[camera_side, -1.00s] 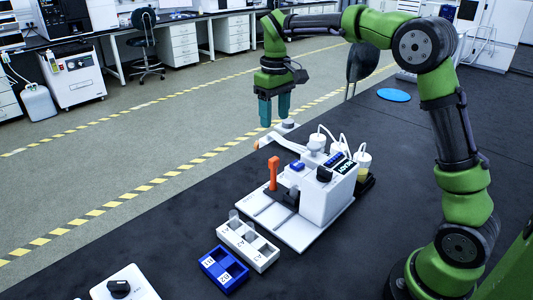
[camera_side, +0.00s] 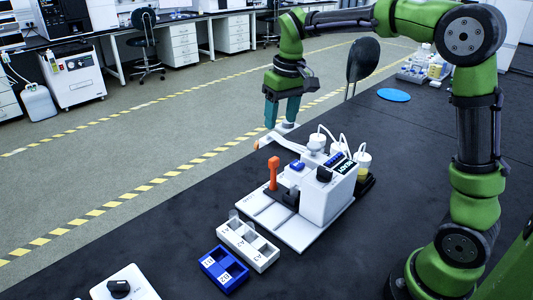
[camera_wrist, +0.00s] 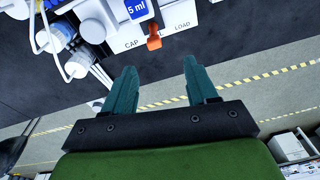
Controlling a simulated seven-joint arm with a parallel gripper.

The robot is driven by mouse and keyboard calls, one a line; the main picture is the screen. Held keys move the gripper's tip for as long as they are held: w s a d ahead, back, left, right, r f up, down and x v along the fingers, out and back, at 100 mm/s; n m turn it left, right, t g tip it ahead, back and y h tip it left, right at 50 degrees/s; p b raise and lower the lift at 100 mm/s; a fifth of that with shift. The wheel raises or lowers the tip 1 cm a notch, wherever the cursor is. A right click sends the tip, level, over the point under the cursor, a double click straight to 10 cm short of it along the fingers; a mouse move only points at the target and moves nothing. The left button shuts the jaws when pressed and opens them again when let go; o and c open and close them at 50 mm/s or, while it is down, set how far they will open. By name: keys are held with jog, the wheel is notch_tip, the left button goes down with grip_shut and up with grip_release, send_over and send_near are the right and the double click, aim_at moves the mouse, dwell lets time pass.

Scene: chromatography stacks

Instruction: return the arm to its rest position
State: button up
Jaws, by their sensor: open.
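My gripper (camera_side: 282,112) hangs in the air above the far edge of the dark bench, behind the white chromatography device (camera_side: 325,195). Its teal fingers point down and are apart with nothing between them. In the wrist view my gripper (camera_wrist: 160,88) also shows two spread, empty fingers. The device stands on the bench with an orange lever (camera_side: 273,172) upright on its left side. In the wrist view the orange lever (camera_wrist: 154,38) is near the "CAP" and "LOAD" labels, beyond the fingertips.
A white rack (camera_side: 262,260) and a blue rack (camera_side: 210,262) sit in front of the device. White-capped bottles (camera_side: 363,160) with tubes stand behind it. A blue disc (camera_side: 394,95) lies at the back right. The bench right of the device is clear.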

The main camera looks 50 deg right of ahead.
jog(key=s+a+m+t+y, duration=0.1)
jog(key=s+a+t, duration=0.1)
jog(key=s, duration=0.7)
jog(key=s+a+m+t, duration=0.1)
jog(key=s+a+t, duration=0.2)
jog(key=s, duration=0.7)
jog(key=shift+s+a+t+y, duration=0.25)
jog(key=shift+s+t+y, duration=0.05)
jog(key=shift+t+y, duration=0.1)
